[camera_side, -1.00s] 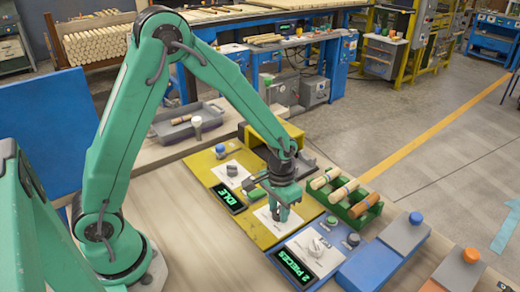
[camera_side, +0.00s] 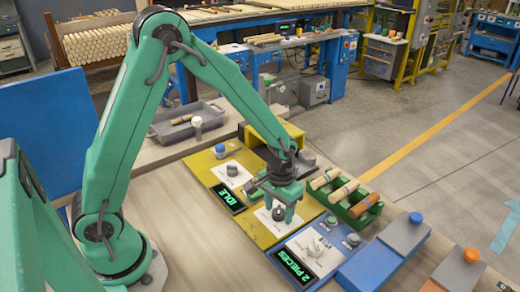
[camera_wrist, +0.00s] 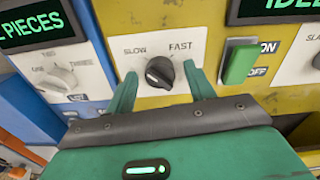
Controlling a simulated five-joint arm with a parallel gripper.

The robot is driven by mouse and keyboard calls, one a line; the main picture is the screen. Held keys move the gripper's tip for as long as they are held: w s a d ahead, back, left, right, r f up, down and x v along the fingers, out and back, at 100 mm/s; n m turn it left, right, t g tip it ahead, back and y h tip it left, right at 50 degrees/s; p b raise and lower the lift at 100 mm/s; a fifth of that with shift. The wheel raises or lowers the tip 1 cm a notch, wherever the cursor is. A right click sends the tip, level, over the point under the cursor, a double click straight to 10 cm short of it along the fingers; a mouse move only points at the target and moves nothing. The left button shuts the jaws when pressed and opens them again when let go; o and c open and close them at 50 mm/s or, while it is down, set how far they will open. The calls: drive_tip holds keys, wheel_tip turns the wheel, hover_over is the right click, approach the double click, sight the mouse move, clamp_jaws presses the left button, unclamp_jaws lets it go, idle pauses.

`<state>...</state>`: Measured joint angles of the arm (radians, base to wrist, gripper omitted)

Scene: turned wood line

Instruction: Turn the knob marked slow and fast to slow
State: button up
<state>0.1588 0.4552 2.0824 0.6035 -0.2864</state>
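The knob marked slow and fast (camera_wrist: 159,72) is dark and round, on a white plate of the yellow panel, with SLOW printed upper left and FAST upper right. A pale mark shows on its face, but I cannot tell clearly which word it points to. In the side view the knob (camera_side: 279,214) shows between the fingers of my gripper (camera_side: 280,208). My gripper (camera_wrist: 160,80) is open, one green finger on each side of the knob, with gaps visible on both sides in the wrist view.
A green ON/OFF switch (camera_wrist: 240,63) is close right of the knob. A blue panel (camera_wrist: 88,50) with a second knob (camera_wrist: 62,78) adjoins on the left. In the side view a green rack (camera_side: 360,217) holds turned wood pieces, and an IDLE display (camera_side: 229,198) lies nearby.

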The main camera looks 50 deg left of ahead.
sight(279, 209)
drive_tip(key=shift+r, duration=0.1)
drive_tip(key=shift+r, duration=3.75)
drive_tip(key=shift+r, duration=0.15)
drive_tip(key=shift+s+a+r, duration=0.15)
drive_tip(key=shift+s+r, duration=0.05)
drive_tip(key=shift+r, duration=0.3)
drive_tip(key=s+a+r+t, duration=0.2)
drive_tip(key=s+a+r, duration=0.1)
drive_tip(key=s+r, duration=0.4)
drive_tip(key=s+a+r+m+t, duration=0.1)
drive_tip(key=s+a+r+t, duration=0.2)
drive_tip(key=s+r, duration=0.4)
drive_tip(key=shift+s+t, duration=0.3)
drive_tip(key=shift+s, duration=0.7)
